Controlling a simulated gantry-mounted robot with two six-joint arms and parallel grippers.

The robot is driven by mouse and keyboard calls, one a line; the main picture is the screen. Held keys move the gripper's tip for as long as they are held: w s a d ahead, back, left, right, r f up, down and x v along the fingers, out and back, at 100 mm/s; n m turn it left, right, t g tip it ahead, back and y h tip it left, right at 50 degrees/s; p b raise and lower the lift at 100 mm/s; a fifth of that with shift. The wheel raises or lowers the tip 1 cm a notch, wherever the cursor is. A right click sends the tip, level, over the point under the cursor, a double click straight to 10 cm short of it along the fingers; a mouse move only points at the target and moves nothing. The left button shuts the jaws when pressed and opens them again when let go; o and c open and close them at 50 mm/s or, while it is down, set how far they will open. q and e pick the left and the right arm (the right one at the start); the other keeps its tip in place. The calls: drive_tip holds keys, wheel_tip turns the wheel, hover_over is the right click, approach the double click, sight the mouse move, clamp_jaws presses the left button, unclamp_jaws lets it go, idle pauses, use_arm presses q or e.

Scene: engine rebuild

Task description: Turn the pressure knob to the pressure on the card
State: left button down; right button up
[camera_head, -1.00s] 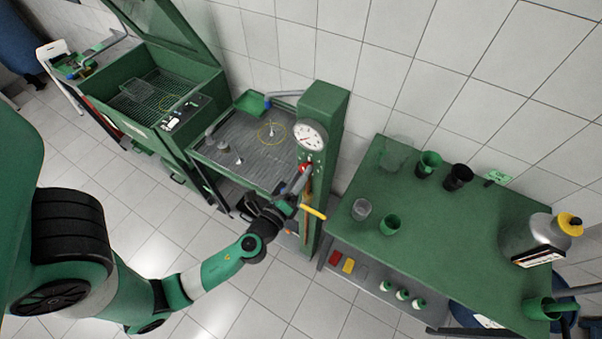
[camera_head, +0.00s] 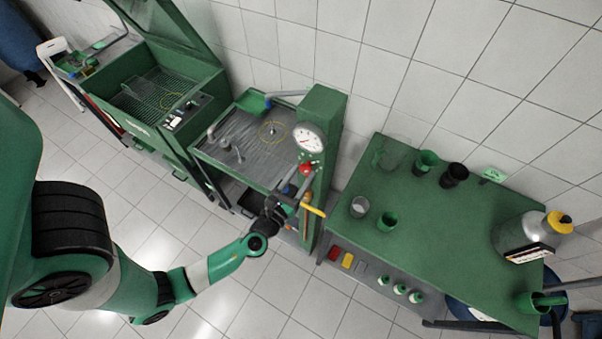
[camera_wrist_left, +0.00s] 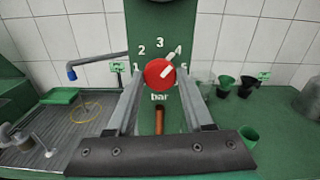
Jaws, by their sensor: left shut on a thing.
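The red pressure knob (camera_head: 306,168) is on the green post below a white dial gauge (camera_head: 308,138). In the left wrist view the knob (camera_wrist_left: 158,73) has a white pointer aimed up and right, past the 3. The numbers 1, 2, 3 and part of a 5 show around it, with "bar" below. My left gripper (camera_head: 297,183) is shut on the knob, one finger on each side. A small green card (camera_head: 494,175) stands at the back of the green table; its writing is too small to read. My right gripper is not in view.
The green table (camera_head: 440,240) to the right holds several cups and a grey canister (camera_head: 522,238) with a yellow cap. A yellow handle (camera_head: 313,209) juts out below the knob. A ribbed tray bench (camera_head: 245,165) and an open green washer (camera_head: 160,90) are left.

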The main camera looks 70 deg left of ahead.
use_arm(q)
drive_tip(key=shift+m, duration=0.6)
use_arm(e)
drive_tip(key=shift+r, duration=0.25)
use_arm(q)
drive_tip(key=shift+c, duration=1.5)
unclamp_jaws()
